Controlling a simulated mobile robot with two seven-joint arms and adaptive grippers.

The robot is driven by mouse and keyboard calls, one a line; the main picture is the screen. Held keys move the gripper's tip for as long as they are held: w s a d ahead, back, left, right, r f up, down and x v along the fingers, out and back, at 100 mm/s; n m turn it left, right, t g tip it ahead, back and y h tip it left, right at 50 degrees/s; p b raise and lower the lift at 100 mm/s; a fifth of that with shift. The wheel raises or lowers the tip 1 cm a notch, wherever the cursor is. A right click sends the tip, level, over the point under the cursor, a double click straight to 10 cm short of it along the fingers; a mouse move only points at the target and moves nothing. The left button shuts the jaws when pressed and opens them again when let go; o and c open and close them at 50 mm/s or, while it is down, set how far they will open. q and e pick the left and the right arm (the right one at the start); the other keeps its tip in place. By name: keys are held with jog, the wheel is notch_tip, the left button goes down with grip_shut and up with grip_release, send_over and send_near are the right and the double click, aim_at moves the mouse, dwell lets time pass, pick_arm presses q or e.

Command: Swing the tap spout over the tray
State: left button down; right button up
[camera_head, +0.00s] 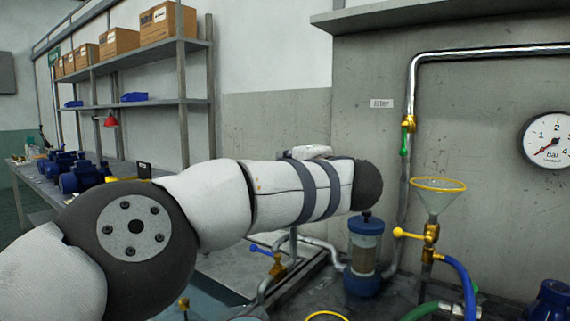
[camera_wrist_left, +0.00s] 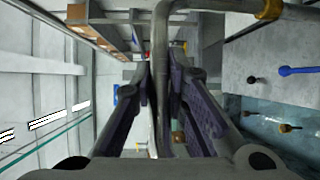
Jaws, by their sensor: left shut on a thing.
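The tap spout (camera_wrist_left: 160,45) is a bare grey metal pipe in the left wrist view. It bends at the top towards a brass fitting (camera_wrist_left: 270,9) at the upper right and runs down between the fingers of my left gripper (camera_wrist_left: 158,80). The gripper is shut on the spout. In the head view my left arm reaches in from the left, and its wrist end hides the gripper and the held part of the spout. I cannot make out the tray in either view. My right gripper is in neither view.
A yellow-rimmed funnel (camera_head: 438,186) with a yellow-handled valve stands right of my arm, beside a filter with a blue cap (camera_head: 366,225). A blue-handled valve (camera_head: 276,260) is just below my forearm. A pressure gauge (camera_head: 547,141) hangs on the wall; shelves (camera_head: 150,105) stand behind.

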pick_arm(q)
jog(key=shift+r, duration=0.15)
jog(key=c, duration=1.6)
grip_release()
jog(key=shift+o, duration=0.2)
jog(key=v, duration=1.2)
